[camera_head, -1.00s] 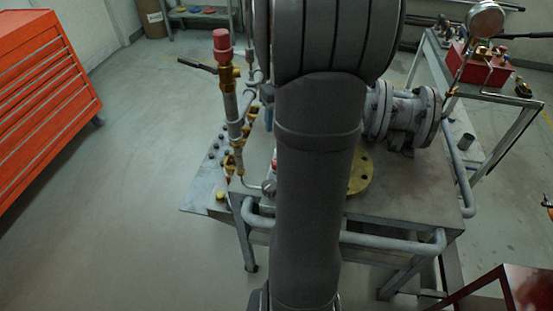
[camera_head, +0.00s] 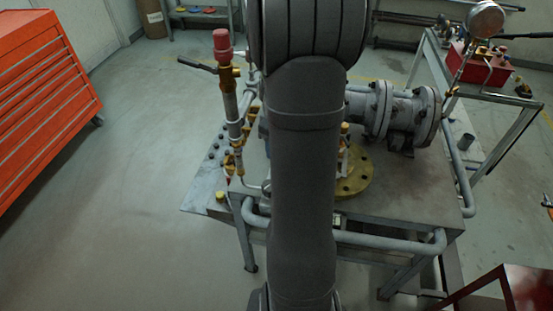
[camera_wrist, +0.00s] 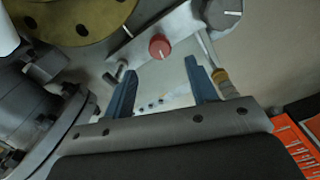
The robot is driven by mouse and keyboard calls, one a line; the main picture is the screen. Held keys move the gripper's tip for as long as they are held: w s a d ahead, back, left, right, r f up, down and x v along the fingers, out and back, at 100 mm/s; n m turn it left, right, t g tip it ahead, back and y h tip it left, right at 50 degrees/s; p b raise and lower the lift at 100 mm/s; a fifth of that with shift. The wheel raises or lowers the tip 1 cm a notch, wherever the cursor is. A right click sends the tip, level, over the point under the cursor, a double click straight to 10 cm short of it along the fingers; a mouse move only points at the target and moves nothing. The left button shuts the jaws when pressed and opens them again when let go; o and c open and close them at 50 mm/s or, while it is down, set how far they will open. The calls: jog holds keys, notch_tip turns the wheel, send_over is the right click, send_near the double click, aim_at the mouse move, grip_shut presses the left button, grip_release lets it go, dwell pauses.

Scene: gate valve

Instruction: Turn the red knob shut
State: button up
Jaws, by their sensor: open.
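The red knob (camera_wrist: 159,46) shows in the wrist view, at the upper middle, on a grey metal bar (camera_wrist: 180,28). My gripper (camera_wrist: 160,66) shows there as two blue fingers, spread apart with nothing between them. The knob appears just past the fingertips and roughly centred between them; I cannot tell the exact gap in depth. In the head view my arm stands in front, and neither the knob nor my fingers can be made out.
A brass flange (camera_head: 356,178) lies on the metal bench (camera_head: 400,206). A grey flanged pipe (camera_head: 400,110) stands behind it. An upright pipe with a red cap (camera_head: 222,42) rises at the left. An orange tool cabinet (camera_head: 40,100) stands far left; the floor between is clear.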

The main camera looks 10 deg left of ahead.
notch_tip(320, 180, down, 7)
jog(key=shift+r, duration=0.1)
dwell(0.3)
jog(key=c, duration=1)
